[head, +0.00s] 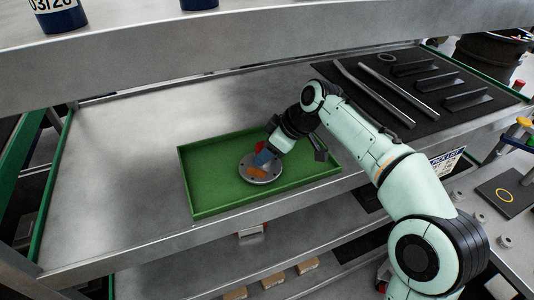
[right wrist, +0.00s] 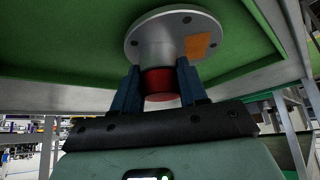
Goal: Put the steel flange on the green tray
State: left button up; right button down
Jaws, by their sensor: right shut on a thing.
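The steel flange (head: 270,175) is a round grey disc with bolt holes and an orange patch, over the floor of the green tray (head: 213,178), inside its rim. My right gripper (head: 264,158) is shut on it from above. In the right wrist view the blue fingers (right wrist: 158,88) stand on both sides of the flange's red-banded neck, with the flange's disc (right wrist: 155,40) beyond them, close to the green tray (right wrist: 70,60). I cannot tell whether the disc touches the tray floor. My left gripper is not in view.
The tray lies on a grey metal shelf (head: 120,160) that is bare to its left. A black mat (head: 420,125) with metal bars and dark brackets lies at the right. An upper shelf (head: 150,60) overhangs at the back.

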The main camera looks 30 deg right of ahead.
jog(key=shift+s+f, duration=0.15)
jog(key=shift+f, duration=0.2)
jog(key=shift+f, duration=0.1)
jog(key=c, duration=0.6)
grip_release()
jog(key=shift+f, duration=0.1)
jog(key=shift+r, duration=0.25)
jog(key=v, duration=0.7)
jog(key=shift+p, duration=0.4)
